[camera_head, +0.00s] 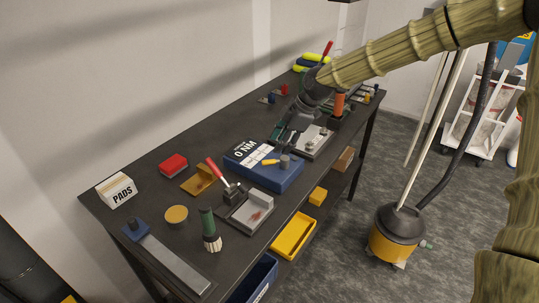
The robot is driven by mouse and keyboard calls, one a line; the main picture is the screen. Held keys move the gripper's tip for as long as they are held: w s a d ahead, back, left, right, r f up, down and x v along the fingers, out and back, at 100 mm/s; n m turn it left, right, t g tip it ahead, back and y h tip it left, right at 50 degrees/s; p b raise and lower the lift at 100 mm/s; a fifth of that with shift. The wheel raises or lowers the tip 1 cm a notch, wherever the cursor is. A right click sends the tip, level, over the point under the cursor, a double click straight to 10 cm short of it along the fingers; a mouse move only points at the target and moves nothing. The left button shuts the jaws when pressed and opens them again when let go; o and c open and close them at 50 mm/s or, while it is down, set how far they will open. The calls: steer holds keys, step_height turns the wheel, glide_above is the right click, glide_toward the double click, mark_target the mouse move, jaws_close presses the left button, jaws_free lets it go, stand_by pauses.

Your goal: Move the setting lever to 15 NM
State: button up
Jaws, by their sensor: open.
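A blue box (262,178) stands near the middle of the dark bench. A small yellow lever (270,162) shows on its top, beside a grey knob (284,161). A black-and-white sign (243,147) at the back of the box shows "0 NM", upside down in this view. The scale marks are too small to read. My gripper (284,136) is open. It reaches down from the upper right, just behind and right of the box. It appears apart from the lever; its fingertips are small and partly hard to make out.
A grey metal fixture (312,142) stands right of the box, close to my gripper. Yellow and blue bins sit below the bench.

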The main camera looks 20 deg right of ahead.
mark_target(270, 160)
steer(key=p+x, duration=0.1)
steer(key=x, duration=0.2)
steer(key=shift+w+d+f, duration=0.15)
steer(key=shift+f, duration=0.1)
steer(key=shift+p+x, duration=0.95)
steer(key=shift+x, duration=1.7)
jaws_close()
